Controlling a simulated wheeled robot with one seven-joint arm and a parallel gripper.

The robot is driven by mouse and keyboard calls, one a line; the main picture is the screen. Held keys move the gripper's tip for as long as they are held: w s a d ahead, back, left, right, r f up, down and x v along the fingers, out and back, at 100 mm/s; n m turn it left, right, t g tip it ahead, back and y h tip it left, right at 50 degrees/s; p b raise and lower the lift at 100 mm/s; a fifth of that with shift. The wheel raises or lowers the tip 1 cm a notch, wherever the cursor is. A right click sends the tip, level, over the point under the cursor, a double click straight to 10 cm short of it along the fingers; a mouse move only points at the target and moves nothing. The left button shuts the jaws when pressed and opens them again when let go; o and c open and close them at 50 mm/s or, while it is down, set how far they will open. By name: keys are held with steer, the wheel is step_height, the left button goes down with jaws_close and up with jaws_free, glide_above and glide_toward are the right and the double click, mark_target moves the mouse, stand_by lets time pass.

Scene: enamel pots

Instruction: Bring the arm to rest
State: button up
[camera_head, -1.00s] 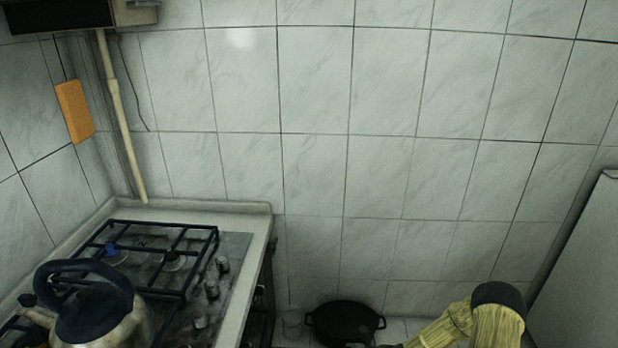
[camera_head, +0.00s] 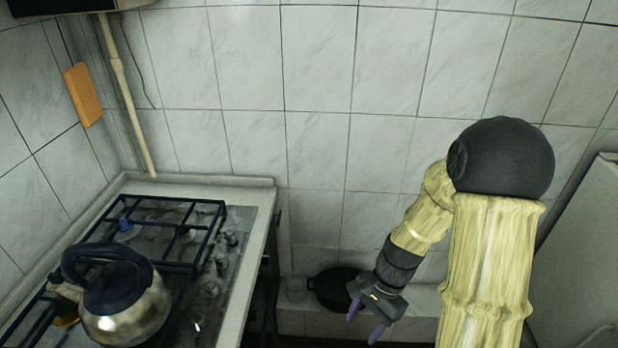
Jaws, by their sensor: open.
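My gripper (camera_head: 364,325) hangs at the end of my bent, yellow-sleeved arm (camera_head: 487,270), low in the right half of the head view. Its two purplish fingers point down and are apart, with nothing between them. The gripper is in front of and just right of a black pot (camera_head: 335,288) in the picture, and part of the pot's right side is hidden behind it. I cannot tell how far apart they are in depth.
A gas stove (camera_head: 160,240) with a steel kettle (camera_head: 125,300) stands at the left. A white panel (camera_head: 585,255) rises at the far right. The tiled wall (camera_head: 320,150) closes the back. An orange block (camera_head: 83,95) is on the left wall.

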steer(key=s+d+r+n+t+h+p, duration=0.1)
steer(key=d+r+n+t+h+p, duration=0.2)
steer(key=r+n, duration=0.7)
step_height(320, 180, up, 4)
steer(key=shift+s+f+t, duration=0.2)
steer(key=shift+s+t, duration=0.15)
steer(key=shift+t, duration=0.85)
steer(key=shift+d, duration=0.1)
steer(key=s+f+b+x, duration=0.1)
steer(key=s+b+x, duration=0.4)
steer(key=b+x, duration=1.7)
steer(key=s+d+f+b+x, duration=0.1)
steer(key=s+b+x, duration=0.4)
steer(key=b+x, duration=1.8)
steer(key=s+d+f+b+x, duration=0.1)
steer(key=s+b+x, duration=0.4)
steer(key=b+x, duration=1.8)
steer(key=shift+d+f+b, duration=0.2)
steer(key=shift+f+b, duration=0.3)
steer(key=shift+b, duration=0.5)
steer(key=shift+s, duration=0.15)
